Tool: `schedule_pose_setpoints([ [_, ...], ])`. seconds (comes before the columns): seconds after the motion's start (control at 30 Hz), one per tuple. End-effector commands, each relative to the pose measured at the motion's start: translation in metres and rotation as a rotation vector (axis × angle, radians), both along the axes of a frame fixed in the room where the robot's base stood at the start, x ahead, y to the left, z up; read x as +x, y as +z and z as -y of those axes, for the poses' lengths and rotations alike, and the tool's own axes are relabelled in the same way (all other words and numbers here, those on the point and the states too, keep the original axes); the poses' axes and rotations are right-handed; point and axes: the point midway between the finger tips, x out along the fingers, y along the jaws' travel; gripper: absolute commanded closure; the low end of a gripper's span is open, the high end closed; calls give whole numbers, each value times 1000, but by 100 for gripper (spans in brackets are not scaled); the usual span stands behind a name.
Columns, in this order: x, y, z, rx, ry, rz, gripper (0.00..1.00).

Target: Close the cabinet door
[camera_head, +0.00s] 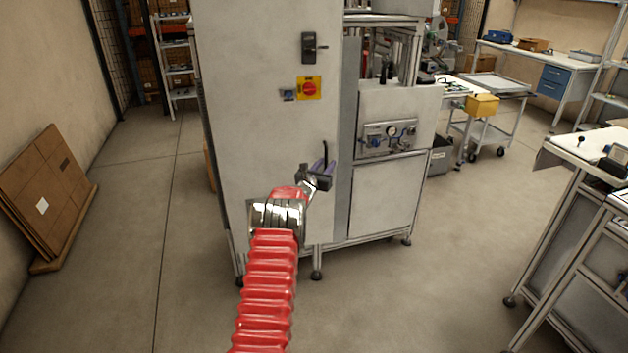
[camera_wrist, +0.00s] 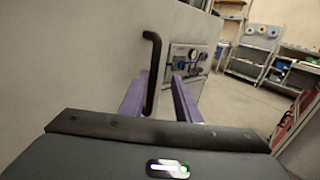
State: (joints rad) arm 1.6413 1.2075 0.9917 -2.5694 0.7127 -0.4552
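The cabinet door (camera_head: 255,125) is a tall, pale grey panel in the middle of the head view, and it fills the left of the wrist view (camera_wrist: 65,75). I cannot tell whether it is flush with its frame or ajar. A thin black bar handle (camera_head: 325,154) stands on its lower right part. The handle also shows in the wrist view (camera_wrist: 152,65), bent at the top. My gripper (camera_head: 324,170) is at the handle. In the wrist view its purple fingers (camera_wrist: 161,92) are apart, with the handle's lower part between them, nearer the left finger. Contact is unclear.
A gauge panel (camera_head: 388,136) and lower cabinet front (camera_head: 388,197) are right of the door. A black latch (camera_head: 312,47) and red-yellow switch (camera_head: 309,88) sit higher on it. A workbench (camera_head: 575,165) stands right. Floor in front is clear.

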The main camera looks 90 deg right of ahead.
Motion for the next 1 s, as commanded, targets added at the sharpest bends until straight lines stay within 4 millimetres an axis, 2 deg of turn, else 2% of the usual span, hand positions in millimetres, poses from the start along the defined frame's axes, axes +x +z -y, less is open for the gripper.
schedule_pose_setpoints([
  [0.47,19,0,-38,0,1,-1,71],
  [1.0,44,0,-91,0,-1,0,71],
])
